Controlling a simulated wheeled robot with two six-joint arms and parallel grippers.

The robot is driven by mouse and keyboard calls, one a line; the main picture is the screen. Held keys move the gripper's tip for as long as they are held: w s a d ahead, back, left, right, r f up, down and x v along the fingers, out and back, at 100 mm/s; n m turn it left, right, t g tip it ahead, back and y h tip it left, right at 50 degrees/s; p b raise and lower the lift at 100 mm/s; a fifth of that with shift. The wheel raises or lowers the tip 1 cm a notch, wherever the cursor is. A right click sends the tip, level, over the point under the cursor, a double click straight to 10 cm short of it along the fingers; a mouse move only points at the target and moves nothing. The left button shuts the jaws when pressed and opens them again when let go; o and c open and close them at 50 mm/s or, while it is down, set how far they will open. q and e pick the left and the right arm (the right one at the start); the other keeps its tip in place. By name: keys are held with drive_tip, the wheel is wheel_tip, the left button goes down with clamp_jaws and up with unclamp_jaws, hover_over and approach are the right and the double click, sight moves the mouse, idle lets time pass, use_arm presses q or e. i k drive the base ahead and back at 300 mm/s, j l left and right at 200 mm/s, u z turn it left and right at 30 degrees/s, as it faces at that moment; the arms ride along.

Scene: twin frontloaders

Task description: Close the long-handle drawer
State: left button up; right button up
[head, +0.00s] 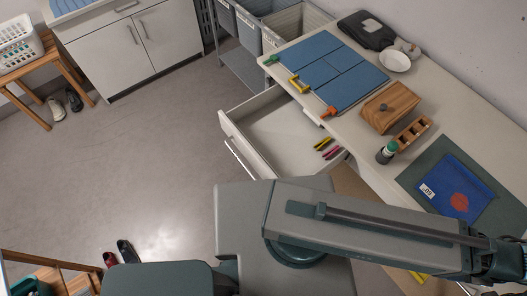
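The drawer (279,136) is pulled out from under the long counter in the middle of the head view. A long bar handle (240,158) runs along its front panel (243,143). Several coloured markers (325,146) lie inside near its right end. My arm stretches across the lower right, in front of the drawer's near right corner, and hides part of it. The arm's far end reaches the right edge; I see no gripper fingers there. My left gripper is out of view. Nothing of mine visibly holds the handle.
The counter (408,166) carries blue folded cloth boards (335,72), a wooden box (390,106), a small bottle (386,152), a white bowl (396,61) and a blue packet (455,188). Grey bins (285,28) stand behind the drawer. Floor left of the drawer is clear; shoes (127,251) lie at lower left.

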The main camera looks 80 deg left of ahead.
sight(272, 131)
drive_tip(key=u, duration=3.05)
drive_tip(key=k+l+z, duration=0.15)
drive_tip(key=k+l, duration=0.25)
drive_tip(key=k, duration=0.2)
